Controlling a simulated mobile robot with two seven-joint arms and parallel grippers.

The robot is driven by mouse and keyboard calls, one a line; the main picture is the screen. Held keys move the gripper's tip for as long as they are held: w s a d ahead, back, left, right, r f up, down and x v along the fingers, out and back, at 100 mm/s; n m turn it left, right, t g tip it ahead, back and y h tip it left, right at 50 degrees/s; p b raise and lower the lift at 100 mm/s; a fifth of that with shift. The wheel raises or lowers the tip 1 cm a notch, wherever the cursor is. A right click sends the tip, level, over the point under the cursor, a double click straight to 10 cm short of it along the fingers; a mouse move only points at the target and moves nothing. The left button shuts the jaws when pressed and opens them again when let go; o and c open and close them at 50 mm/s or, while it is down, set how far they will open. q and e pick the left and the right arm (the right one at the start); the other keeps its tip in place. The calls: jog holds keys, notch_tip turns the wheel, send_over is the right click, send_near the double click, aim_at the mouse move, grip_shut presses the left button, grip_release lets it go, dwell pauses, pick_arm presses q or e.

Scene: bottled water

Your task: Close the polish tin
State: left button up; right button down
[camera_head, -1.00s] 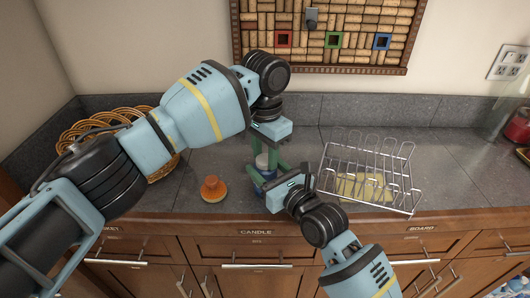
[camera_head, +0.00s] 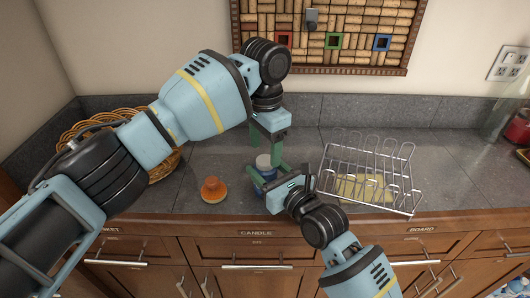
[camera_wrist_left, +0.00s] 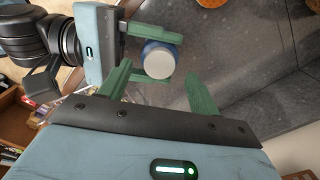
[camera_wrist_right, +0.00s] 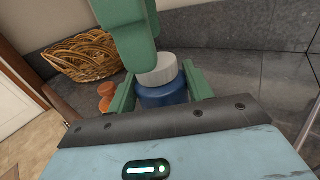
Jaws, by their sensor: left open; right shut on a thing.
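The polish tin, a blue round body with a white lid on top, stands upright on the counter in the head view (camera_head: 264,168). It also shows in the right wrist view (camera_wrist_right: 162,92), with the lid on the body; I cannot tell whether it is fully seated. My right gripper (camera_head: 267,184) is shut on the tin's blue body, with a finger on either side. My left gripper (camera_head: 265,150) is open above the tin, pointing down. In the left wrist view the white lid (camera_wrist_left: 158,62) lies just beyond its open fingers, apart from them.
An orange-brown round object (camera_head: 213,190) sits left of the tin. A wicker basket (camera_head: 100,125) stands at the back left, partly behind my left arm. A wire rack (camera_head: 370,165) with a yellowish thing below it is on the right. Drawers run below the counter edge.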

pick_arm(q)
notch_tip(320, 180, up, 10)
jog(key=shift+f, duration=0.2)
pick_arm(e)
jog(key=c, duration=0.5)
grip_release()
jog(key=shift+v, duration=3.9)
pick_arm(q)
jog(key=shift+f, duration=0.1)
